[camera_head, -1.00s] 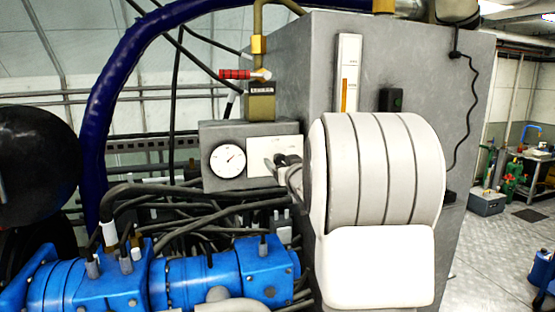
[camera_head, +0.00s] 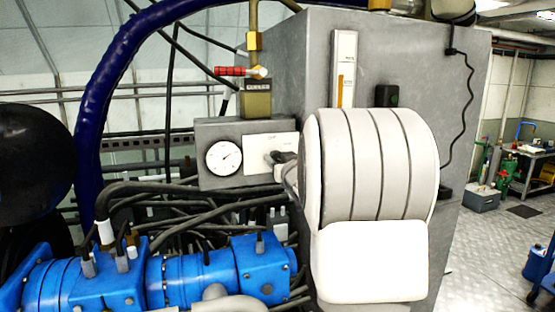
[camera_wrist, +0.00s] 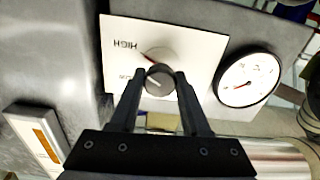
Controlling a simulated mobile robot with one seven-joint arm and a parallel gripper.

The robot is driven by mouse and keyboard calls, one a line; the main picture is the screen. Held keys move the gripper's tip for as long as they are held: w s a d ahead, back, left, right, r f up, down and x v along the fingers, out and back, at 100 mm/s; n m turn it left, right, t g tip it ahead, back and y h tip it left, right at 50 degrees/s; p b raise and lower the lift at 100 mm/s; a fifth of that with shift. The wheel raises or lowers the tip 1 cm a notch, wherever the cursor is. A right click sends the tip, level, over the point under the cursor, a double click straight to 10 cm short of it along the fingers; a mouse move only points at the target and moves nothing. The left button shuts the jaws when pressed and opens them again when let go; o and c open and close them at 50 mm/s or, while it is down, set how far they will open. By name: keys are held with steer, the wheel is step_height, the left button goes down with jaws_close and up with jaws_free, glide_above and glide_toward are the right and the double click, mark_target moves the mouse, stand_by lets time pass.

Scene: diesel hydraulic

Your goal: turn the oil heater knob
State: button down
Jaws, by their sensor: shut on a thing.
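The oil heater knob (camera_wrist: 159,80) is a round grey knob on a white plate (camera_wrist: 120,38) with "HIGH" printed near one corner. In the wrist view my gripper (camera_wrist: 160,74) is shut on the knob, with one dark finger on each side of it. A red mark shows on the plate beside the knob. In the head view the white plate (camera_head: 256,146) sits on the front of a grey box, and my gripper (camera_head: 284,158) reaches it from the right. The knob is mostly hidden there by my gripper and white arm.
A round white gauge (camera_head: 224,158) is next to the plate. A red-handled valve (camera_head: 238,72) stands above. Black hoses and a blue pump (camera_head: 195,278) lie below. A large grey tank (camera_head: 300,60) stands behind my arm. A level gauge (camera_head: 343,70) is on it.

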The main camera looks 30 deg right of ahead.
steer(key=n+b, duration=0.2)
steer(key=b, duration=0.1)
steer(key=shift+f+n, duration=0.15)
steer(key=shift+n, duration=0.25)
steer(key=n+b, duration=0.2)
steer(key=shift+n, duration=0.4)
steer(key=n+b, duration=0.4)
steer(key=n, duration=0.2)
steer(key=shift+b, duration=0.35)
steer(key=n+b, duration=0.3)
steer(key=n, duration=0.3)
steer(key=shift+n, duration=0.3)
steer(key=n+b, duration=0.3)
steer(key=n, duration=0.2)
steer(key=shift+n, duration=0.3)
steer(key=shift+r, duration=0.2)
